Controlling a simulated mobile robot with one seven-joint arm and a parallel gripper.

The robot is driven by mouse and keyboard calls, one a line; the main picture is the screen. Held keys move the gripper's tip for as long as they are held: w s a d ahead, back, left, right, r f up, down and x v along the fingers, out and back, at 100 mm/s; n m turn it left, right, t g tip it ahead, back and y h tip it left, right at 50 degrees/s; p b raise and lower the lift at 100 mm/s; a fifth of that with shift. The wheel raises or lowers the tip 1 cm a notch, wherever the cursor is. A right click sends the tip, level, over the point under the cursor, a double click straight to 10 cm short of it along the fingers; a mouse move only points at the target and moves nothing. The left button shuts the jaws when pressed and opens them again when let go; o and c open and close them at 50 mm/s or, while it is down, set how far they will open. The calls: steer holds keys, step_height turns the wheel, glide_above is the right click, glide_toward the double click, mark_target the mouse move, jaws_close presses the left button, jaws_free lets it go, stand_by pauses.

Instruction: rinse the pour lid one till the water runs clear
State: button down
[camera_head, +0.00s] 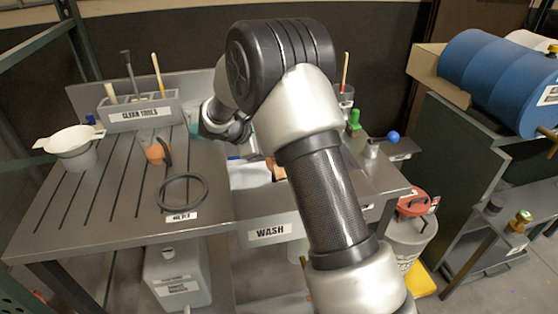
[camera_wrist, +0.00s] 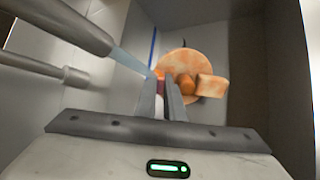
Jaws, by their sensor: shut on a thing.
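The pour lid (camera_wrist: 178,62) is a round pale piece with a stubby spout, smeared orange over most of its face in the wrist view. My gripper (camera_wrist: 165,86) is shut on its near edge and holds it over the grey wash basin (camera_wrist: 120,20). A metal tap spout (camera_wrist: 65,22) points in from the upper left. A pale blue water stream (camera_wrist: 130,60) runs from it towards the lid's left edge beside my fingertips. In the head view my arm hides the gripper and most of the lid; a small orange patch (camera_head: 276,170) shows beside the arm above the basin.
Left of the basin, the slatted drainboard (camera_head: 60,215) bears a white strainer on a cup (camera_head: 72,146), an orange-stained container (camera_head: 156,150) and a black ring (camera_head: 184,194). A clean tools holder (camera_head: 140,114) stands behind. A lidded waste bucket (camera_head: 410,235) stands at the right.

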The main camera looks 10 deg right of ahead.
stand_by(0.4)
steer(key=shift+s+d, duration=0.1)
steer(key=shift+d, duration=0.4)
steer(key=shift+a, duration=0.15)
steer(key=shift+a, duration=0.5)
steer(key=shift+d, duration=0.15)
steer(key=shift+d+b, duration=0.35)
steer(key=shift+d, duration=0.15)
steer(key=shift+a, duration=0.2)
steer(key=shift+a, duration=0.45)
